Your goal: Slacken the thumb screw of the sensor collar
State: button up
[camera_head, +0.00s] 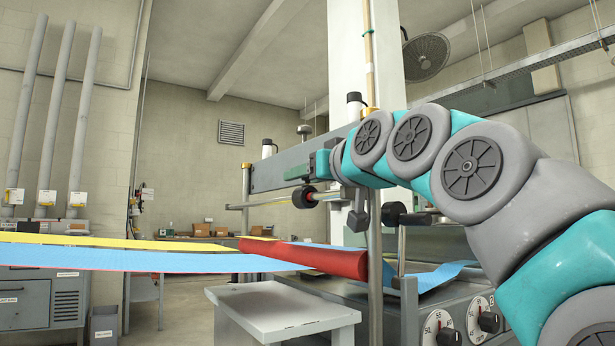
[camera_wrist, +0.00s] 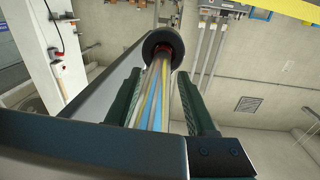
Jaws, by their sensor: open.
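A black round part with a red ring (camera_head: 305,197), which looks like the sensor collar, sits on a thin shiny rod (camera_head: 263,203) below the grey beam. In the wrist view the black part (camera_wrist: 163,42) shows just beyond my fingertips, and the rod, with coloured streaks, runs back between the fingers. My gripper (camera_wrist: 158,76) is open, with a dark green finger on each side of the rod and nothing held. I cannot single out the thumb screw.
The long grey beam (camera_head: 265,174) runs close beside my gripper. Below are a red roll (camera_head: 318,258) and blue and yellow cloth webs (camera_head: 120,258). A pale table (camera_head: 280,310) and a machine panel with dials (camera_head: 440,328) stand lower down.

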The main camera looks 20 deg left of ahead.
aim_at(332, 192)
jog(key=shift+b+v, duration=0.4)
jog(key=shift+v, duration=3.5)
jog(key=shift+r, duration=0.1)
